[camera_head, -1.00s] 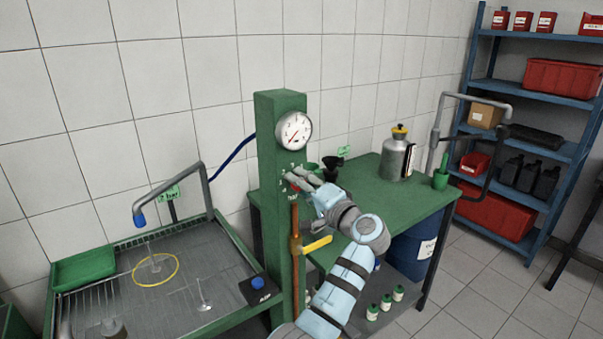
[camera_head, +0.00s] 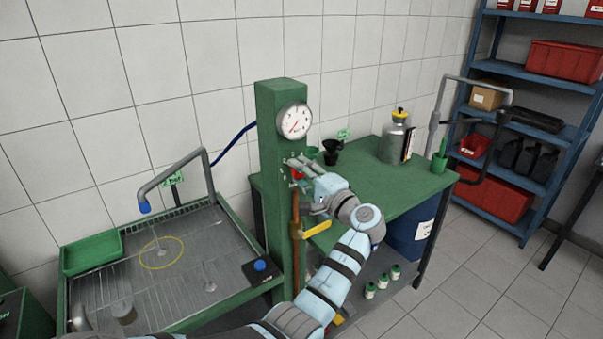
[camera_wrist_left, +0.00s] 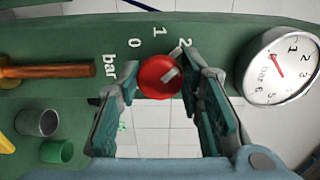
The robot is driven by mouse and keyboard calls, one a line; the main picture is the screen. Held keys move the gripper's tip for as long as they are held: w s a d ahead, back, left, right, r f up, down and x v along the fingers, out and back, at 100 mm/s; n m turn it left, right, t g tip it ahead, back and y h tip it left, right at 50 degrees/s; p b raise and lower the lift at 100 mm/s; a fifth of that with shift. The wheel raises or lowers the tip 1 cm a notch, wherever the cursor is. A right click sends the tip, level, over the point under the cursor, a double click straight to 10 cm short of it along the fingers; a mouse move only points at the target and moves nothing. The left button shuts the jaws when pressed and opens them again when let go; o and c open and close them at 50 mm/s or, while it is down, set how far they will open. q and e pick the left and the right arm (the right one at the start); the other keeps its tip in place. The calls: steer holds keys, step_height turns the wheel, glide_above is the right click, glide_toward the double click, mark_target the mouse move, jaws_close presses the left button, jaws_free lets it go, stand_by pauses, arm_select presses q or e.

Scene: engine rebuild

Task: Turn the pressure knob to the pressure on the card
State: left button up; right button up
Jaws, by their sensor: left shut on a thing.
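The red pressure knob (camera_wrist_left: 158,78) sits on the green column (camera_head: 281,100). My left gripper (camera_head: 297,167) is shut on it, with a finger on each side in the left wrist view (camera_wrist_left: 160,90). A pale mark on the knob points up and right, toward the side of the printed 2; the scale reads 0, 1, 2 with "bar". The round white gauge (camera_head: 295,121) is above the knob, and its red needle also shows in the wrist view (camera_wrist_left: 280,66). A small green card (camera_head: 172,179) stands behind the wash tray; its number is too small to read surely. My right gripper is out of view.
A copper pipe with a yellow lever (camera_head: 317,228) is just below the gripper. The wash tray (camera_head: 222,240) with a bent spout is at left. The green bench (camera_head: 400,185) at right holds a metal canister (camera_head: 396,145) and funnels. Blue shelves (camera_head: 555,130) stand behind.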

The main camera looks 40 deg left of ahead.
arm_select(q)
steer(key=o, duration=1.2)
steer(key=shift+c, duration=0.2)
steer(key=shift+d, duration=0.2)
steer(key=v, duration=0.7)
